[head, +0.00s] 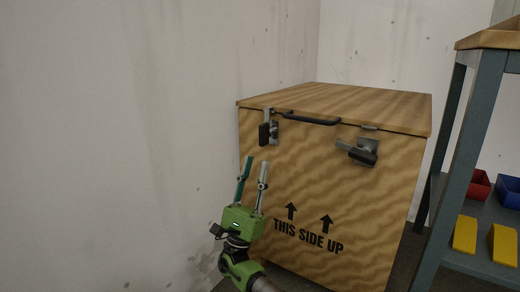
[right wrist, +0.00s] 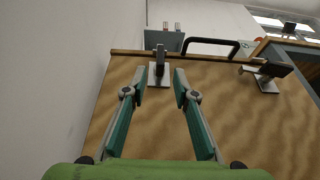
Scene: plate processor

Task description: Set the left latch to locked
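The left latch (head: 265,131) is on the upper front left of a wooden box (head: 300,180). Its dark handle hangs vertically beside a metal plate. It also shows in the right wrist view (right wrist: 159,70), beyond and roughly between the fingertips. My right gripper (head: 257,160) is just below the left latch in the head view, its fingers pointing up. It is open and empty in the right wrist view (right wrist: 159,71), and I see no clear contact with the latch. My left gripper is not in view.
The right latch (head: 360,152) has its dark handle turned sideways. A black lid handle (head: 311,119) runs along the top front edge. A wall (head: 130,140) stands close on the left. A shelf unit (head: 462,165) with bins stands on the right.

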